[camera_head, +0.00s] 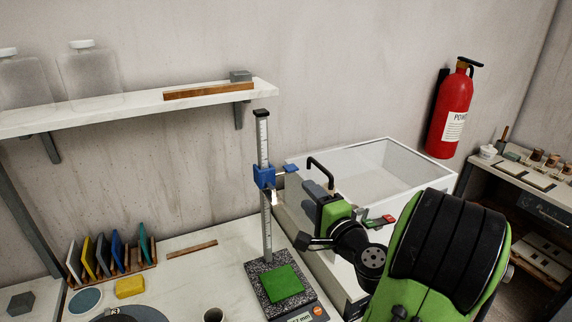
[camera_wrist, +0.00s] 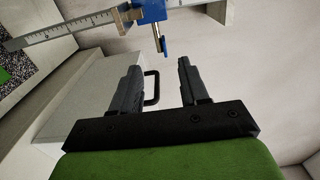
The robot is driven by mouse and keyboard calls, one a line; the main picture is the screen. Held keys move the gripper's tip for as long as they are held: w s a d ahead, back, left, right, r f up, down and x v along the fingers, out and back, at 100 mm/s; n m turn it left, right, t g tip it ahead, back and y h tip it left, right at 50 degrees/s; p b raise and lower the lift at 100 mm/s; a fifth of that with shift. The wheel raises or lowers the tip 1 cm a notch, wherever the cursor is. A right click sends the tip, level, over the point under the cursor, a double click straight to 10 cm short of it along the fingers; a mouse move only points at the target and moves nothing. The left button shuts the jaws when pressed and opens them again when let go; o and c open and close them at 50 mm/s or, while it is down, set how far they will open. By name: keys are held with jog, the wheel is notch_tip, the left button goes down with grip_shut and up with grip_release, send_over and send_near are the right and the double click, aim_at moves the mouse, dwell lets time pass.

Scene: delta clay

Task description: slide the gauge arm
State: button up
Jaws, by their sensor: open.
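The height gauge stands on a speckled granite base (camera_head: 254,282) with a green square (camera_head: 282,285) on top. Its upright scale column (camera_head: 267,225) carries the blue gauge arm (camera_head: 264,178), a little above mid-height, with a blue tab to the right. In the wrist view the column (camera_wrist: 62,29) runs across the upper left and the blue arm (camera_wrist: 152,12) is at the top. My gripper (camera_head: 312,188) is to the right of the arm, apart from it. In the wrist view my gripper (camera_wrist: 159,68) is open and empty, with the blue tab just beyond the fingertips.
A glass-sided basin (camera_head: 385,165) with a black curved tap (camera_head: 322,168) stands behind my gripper. A wall shelf (camera_head: 130,105) is at upper left. A rack of coloured tiles (camera_head: 112,262), a yellow sponge (camera_head: 130,288) and a cup (camera_head: 213,314) are left of the gauge.

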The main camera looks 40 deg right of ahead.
aim_at(286, 172)
jog(key=p+x, duration=0.4)
jog(key=x, duration=0.8)
jog(key=shift+w+a+p, duration=0.15)
jog(key=shift+p, duration=0.2)
grip_shut()
